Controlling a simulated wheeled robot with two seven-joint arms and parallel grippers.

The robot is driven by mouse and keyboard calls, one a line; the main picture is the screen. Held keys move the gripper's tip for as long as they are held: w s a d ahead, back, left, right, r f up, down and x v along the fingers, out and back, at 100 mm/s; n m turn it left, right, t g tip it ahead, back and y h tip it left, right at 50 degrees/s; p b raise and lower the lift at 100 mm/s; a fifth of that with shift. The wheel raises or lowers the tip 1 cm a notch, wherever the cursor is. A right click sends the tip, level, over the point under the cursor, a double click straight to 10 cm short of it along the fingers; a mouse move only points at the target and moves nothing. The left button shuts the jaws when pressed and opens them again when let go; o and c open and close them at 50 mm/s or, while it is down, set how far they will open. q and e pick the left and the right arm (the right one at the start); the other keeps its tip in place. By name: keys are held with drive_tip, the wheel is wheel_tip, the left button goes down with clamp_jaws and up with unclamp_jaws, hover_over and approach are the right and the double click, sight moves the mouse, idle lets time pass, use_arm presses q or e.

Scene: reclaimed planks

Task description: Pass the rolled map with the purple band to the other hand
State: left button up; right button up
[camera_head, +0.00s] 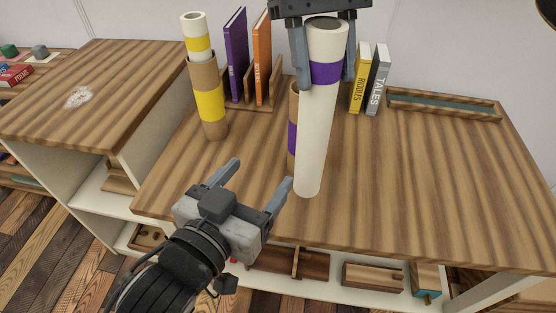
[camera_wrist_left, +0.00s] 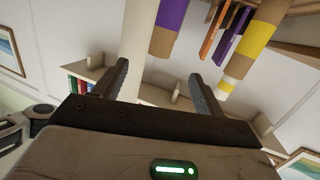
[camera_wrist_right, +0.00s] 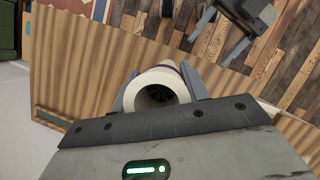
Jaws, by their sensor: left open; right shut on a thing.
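The rolled map with the purple band (camera_head: 315,130) is a long cream tube, held nearly upright above the table. My right gripper (camera_head: 325,62) is shut on it near its top, by the purple band. In the right wrist view the map's open end (camera_wrist_right: 158,92) sits between the fingers. My left gripper (camera_head: 255,180) is open and empty, left of the map's lower part and apart from it. In the left wrist view the map (camera_wrist_left: 138,45) shows between and beyond the open fingers (camera_wrist_left: 158,85).
A brown tube with a purple band (camera_head: 292,135) stands behind the map. A brown tube with a yellow band (camera_head: 208,98) stands left, a cream roll (camera_head: 194,35) in it. Books (camera_head: 236,55) and more books (camera_head: 368,80) stand behind.

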sight(313, 126)
use_arm(q)
drive_tip(key=s+d+r+m+h, duration=0.2)
drive_tip(key=d+r, duration=0.1)
drive_tip(key=r, duration=0.3)
drive_tip(key=x, duration=1.1)
drive_tip(key=shift+w+d+r, duration=0.1)
drive_tip(key=shift+d, duration=0.35)
drive_tip(key=c, duration=1.1)
use_arm(e)
drive_tip(key=o, duration=1.3)
